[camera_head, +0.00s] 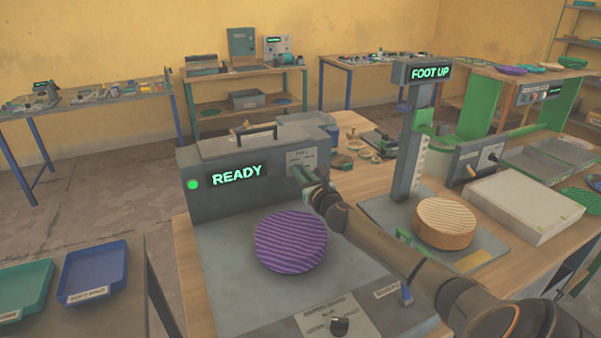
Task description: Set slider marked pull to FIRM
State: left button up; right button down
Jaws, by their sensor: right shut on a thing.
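A grey press (245,205) stands on the wooden bench, with a green lamp and a lit READY display (236,174) on its front. A small pale label plate (301,157) is at the right end of that front; its print is too small to read. My right gripper (302,174) reaches in from the lower right and is shut at the control just below this plate. The slider knob is hidden by the fingers, and its setting cannot be read. My left gripper is not in view.
A purple striped disc (291,241) lies on the press bed below my right gripper. A FOOT UP post (411,140), a tan disc (445,221) and a pale box (525,204) stand right. Trays (92,272) are at left.

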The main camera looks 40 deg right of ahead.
aim_at(311, 162)
dwell(0.7)
jog(key=d, duration=0.2)
jog(key=s+d+b, duration=0.1)
jog(key=d, duration=0.1)
jog(key=shift+s+d+f, duration=0.1)
jog(key=shift+s+d, duration=0.1)
jog(key=shift+d, duration=0.15)
jog(key=c, duration=0.8)
grip_release()
jog(key=shift+s+d, duration=0.1)
jog(key=shift+c, duration=0.2)
jog(key=shift+s+a, duration=0.25)
jog(key=shift+s, duration=0.25)
jog(key=v, duration=1.1)
jog(key=shift+s, duration=0.2)
